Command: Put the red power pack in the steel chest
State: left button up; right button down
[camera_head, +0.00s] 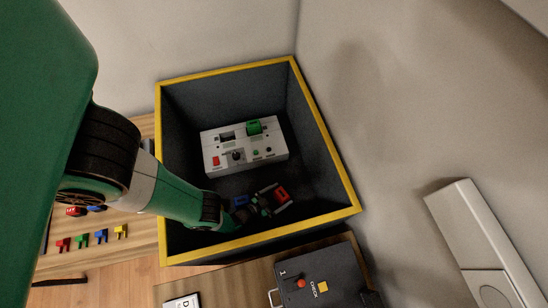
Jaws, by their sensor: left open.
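An open box with dark grey walls and a yellow rim (310,115) stands in the middle; it looks like the steel chest. My left arm reaches over its front left rim, and my left gripper (277,197) is inside, low near the floor. Its fingers are open. A small red block (282,193), seemingly the red power pack, lies between or just under the fingertips; I cannot tell whether they touch it. A blue piece (240,201) shows beside the gripper's wrist, partly hidden. My right gripper is not in view.
A white panel (215,138) with knobs and a green block (254,127) lies in the box behind my gripper. Small coloured pieces (82,241) sit on the wooden surface at left. A dark case marked CHECK (325,270) stands in front of the box.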

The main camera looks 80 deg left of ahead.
pick_arm(q)
jog(key=p+v, duration=0.2)
jog(key=v, duration=0.3)
jog(key=shift+d, duration=0.15)
jog(key=shift+s+d+r, duration=0.1)
jog(key=shift+s+r, duration=0.15)
jog(key=shift+s, duration=0.25)
